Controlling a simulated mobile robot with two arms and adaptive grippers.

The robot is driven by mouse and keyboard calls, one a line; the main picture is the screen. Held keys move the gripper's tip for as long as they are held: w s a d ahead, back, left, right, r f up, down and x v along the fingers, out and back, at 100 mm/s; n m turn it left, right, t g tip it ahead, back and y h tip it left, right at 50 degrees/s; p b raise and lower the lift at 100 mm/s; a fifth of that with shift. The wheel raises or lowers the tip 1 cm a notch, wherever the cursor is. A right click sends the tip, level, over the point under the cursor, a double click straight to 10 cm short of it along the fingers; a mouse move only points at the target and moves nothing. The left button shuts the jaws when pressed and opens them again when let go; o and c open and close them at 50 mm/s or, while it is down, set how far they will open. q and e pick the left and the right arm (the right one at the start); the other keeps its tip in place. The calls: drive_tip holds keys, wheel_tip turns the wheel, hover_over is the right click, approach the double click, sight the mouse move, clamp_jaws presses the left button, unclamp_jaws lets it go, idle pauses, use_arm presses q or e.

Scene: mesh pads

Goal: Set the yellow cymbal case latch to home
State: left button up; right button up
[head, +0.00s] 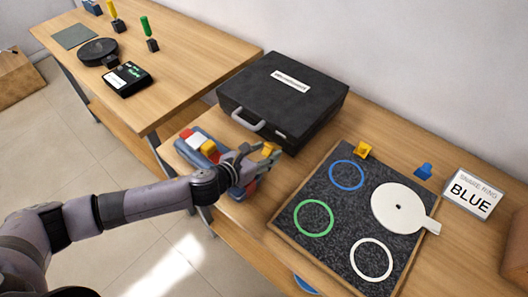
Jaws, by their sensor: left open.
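A black hard case (288,92) with a grey handle (248,119) lies closed at the back of the near table. I cannot make out a yellow latch on it with certainty. A small yellow piece (268,149) shows at the fingertips of my left gripper (262,158), in front of the case's near corner. The gripper is open, and I cannot tell whether it touches that piece. Another yellow piece (362,150) stands at the back edge of the dark mesh pad (331,220). My right gripper is out of view.
A blue tray (196,157) of coloured blocks lies partly behind my left arm. The pad carries blue, green and white rings and a white paddle-like disc (400,207). A blue piece (424,171) and a "BLUE" card (470,194) stand to the right.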

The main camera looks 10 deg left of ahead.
sight(270, 144)
use_arm(q)
drive_tip(key=shift+c, duration=0.5)
clamp_jaws()
drive_tip(key=shift+r+p, duration=0.3)
drive_tip(key=shift+p, duration=0.3)
drive_tip(key=r+g+y+p, duration=0.1)
drive_tip(key=p, duration=0.6)
drive_tip(key=w+r+g+y+p, duration=0.1)
drive_tip(key=g+p, duration=0.1)
drive_tip(key=p, duration=0.5)
drive_tip(key=shift+w+d+r, duration=0.2)
drive_tip(key=shift+d, duration=0.2)
drive_tip(key=shift+w+g+y+p, duration=0.3)
drive_tip(key=shift+g+p, duration=0.1)
drive_tip(key=shift+p, duration=0.35)
drive_tip(key=shift+w+d+r+g+y, duration=0.15)
drive_tip(key=shift+w+d+g+y, duration=0.15)
drive_tip(key=shift+g+y, duration=0.35)
drive_tip(key=shift+r+g, duration=0.1)
drive_tip(key=shift+g, duration=0.25)
drive_tip(key=shift+o, duration=0.5)
unclamp_jaws()
